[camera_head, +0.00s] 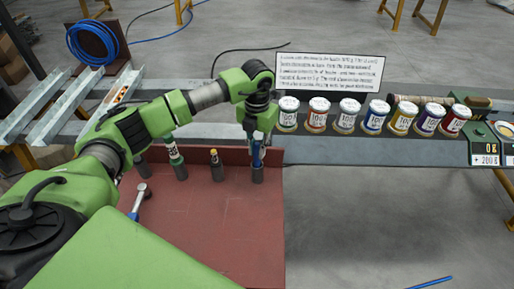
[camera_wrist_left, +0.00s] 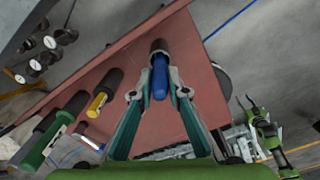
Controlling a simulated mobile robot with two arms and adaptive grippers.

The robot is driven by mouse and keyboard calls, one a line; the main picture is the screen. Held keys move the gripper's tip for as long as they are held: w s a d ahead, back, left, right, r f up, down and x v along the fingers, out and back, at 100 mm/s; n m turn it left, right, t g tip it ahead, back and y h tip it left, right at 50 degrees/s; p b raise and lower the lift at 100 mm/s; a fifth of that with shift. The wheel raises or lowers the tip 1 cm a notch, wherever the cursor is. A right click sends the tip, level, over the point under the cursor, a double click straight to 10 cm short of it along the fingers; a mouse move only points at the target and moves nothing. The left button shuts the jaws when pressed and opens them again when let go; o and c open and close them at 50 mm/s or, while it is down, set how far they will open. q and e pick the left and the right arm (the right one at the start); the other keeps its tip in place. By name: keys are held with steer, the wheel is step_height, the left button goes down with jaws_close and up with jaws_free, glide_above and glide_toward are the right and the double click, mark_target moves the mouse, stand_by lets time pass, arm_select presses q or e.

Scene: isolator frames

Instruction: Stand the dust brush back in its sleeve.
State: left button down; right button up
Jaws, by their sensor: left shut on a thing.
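My left gripper (camera_head: 258,143) is shut on an upright blue-handled tool, seemingly the dust brush (camera_wrist_left: 159,78). The fingers close on the blue part from both sides in the left wrist view (camera_wrist_left: 159,92). A dark sleeve (camera_head: 257,175) stands directly under it at the right edge of the red board. The tool's lower end lines up with the sleeve mouth. I cannot tell how deep it sits. My right gripper (camera_wrist_left: 247,103) shows small at the right of the left wrist view, and its jaws are unclear.
Other dark sleeves stand to the left, with a green-and-white tool (camera_head: 173,150) and a yellowish tool (camera_head: 215,158). A blue-handled wrench (camera_head: 138,201) lies on the red board (camera_head: 215,225). Several labelled cans (camera_head: 346,116) line the bench behind. The board's front middle is clear.

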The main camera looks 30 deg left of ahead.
arm_select(q)
steer(key=c, duration=1.9)
jaws_free()
step_height(320, 180, up, 12)
steer(key=shift+r, duration=0.1)
